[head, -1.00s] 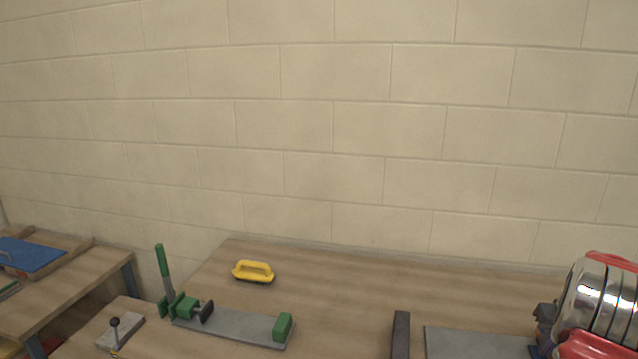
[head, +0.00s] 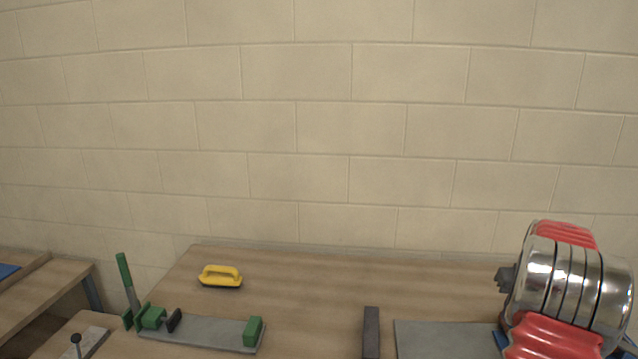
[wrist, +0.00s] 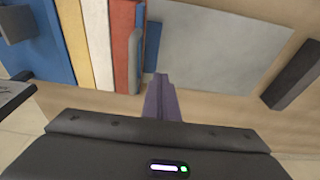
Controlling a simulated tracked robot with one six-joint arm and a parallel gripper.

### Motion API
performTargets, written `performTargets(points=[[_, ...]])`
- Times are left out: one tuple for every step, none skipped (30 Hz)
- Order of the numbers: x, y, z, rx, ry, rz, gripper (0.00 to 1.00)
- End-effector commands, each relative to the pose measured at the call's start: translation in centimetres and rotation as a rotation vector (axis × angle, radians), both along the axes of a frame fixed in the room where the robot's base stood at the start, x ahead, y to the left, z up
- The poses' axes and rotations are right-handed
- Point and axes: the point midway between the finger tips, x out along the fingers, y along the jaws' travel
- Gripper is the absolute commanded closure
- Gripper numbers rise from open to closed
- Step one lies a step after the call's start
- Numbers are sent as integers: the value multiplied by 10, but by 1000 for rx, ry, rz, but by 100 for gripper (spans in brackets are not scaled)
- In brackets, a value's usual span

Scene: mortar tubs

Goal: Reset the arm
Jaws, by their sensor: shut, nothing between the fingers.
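In the wrist view my gripper (wrist: 161,82) shows as two purplish fingers pressed together in front of its wide dark body. Nothing is between them. The fingers point over a wooden bench, near the edge of a grey plate (wrist: 225,50). In the head view my shiny ringed arm (head: 570,290) with red covers is at the right, above the bench (head: 310,280). The gripper's fingers cannot be made out there.
The grey plate (head: 450,338) and a dark bar (head: 371,332) lie near the arm. A yellow-handled float (head: 220,277) and a green clamp on a grey base (head: 200,331) stand left. Coloured boards (wrist: 100,45) are near the fingers. The block wall (head: 300,120) is behind.

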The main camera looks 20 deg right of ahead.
Motion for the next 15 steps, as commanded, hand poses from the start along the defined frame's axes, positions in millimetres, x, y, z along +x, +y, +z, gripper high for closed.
performTargets(points=[[1, 1, 4, -1, 0, 0, 100], [1, 1, 6, -1, 0, 0, 100], [1, 1, 8, -1, 0, 0, 100], [1, 2, 10, -1, 0, 0, 100], [1, 2, 11, -1, -1, 0, 100], [2, 2, 12, 0, 0, 0, 100], [2, 3, 12, 0, 0, -1, 100], [2, 3, 12, 0, 0, -1, 100], [2, 3, 12, 0, 0, -1, 100], [2, 3, 12, 0, 0, -1, 100], [1, 3, 12, 0, 0, -1, 100], [1, 3, 12, 0, 0, -1, 100], [1, 3, 12, 0, 0, -1, 100], [1, 3, 12, 0, 0, -1, 100], [2, 3, 12, 0, 0, -2, 100]])
